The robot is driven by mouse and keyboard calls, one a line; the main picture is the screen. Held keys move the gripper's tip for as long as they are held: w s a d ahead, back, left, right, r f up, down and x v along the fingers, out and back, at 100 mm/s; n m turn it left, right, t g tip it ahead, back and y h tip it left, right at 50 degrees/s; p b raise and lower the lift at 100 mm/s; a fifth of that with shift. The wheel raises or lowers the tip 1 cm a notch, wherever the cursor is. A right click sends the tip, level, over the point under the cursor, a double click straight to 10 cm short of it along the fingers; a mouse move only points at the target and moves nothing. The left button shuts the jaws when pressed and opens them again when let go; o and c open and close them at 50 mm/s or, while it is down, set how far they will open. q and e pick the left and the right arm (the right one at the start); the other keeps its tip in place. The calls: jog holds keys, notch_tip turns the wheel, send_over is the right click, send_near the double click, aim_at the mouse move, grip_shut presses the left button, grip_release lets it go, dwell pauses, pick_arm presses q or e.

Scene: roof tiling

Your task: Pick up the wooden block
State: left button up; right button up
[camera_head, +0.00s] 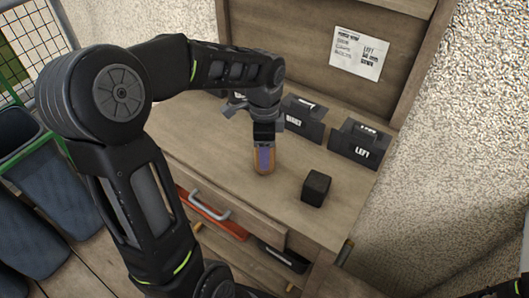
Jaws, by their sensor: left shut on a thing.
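The wooden block (264,162), tan with a purple face, is upright over the wooden workbench top (215,145). My left gripper (264,146) reaches down from above and is shut on the block's upper end. The block's top is hidden by the gripper. I cannot tell whether its lower end touches the bench. My right gripper is not in view; only a dark piece at the bottom right corner shows.
A black cube (316,188) stands on the bench right of the block. Black holders, one labelled LEFT (359,144) and another (302,119), stand at the back. A paper sheet (359,53) is on the back board.

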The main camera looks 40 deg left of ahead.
pick_arm(q)
notch_tip(320, 180, up, 10)
jog(key=shift+f, duration=0.1)
dwell(0.6)
jog(key=o, duration=1)
jog(key=c, duration=1)
jog(key=w+d+f+n, duration=0.6)
jog(key=w+d+n, duration=0.4)
jog(key=d, duration=0.2)
jog(key=shift+w+d+n, duration=0.25)
jog(key=shift+w+n, duration=0.05)
jog(key=shift+n, duration=0.1)
jog(key=shift+p, duration=0.3)
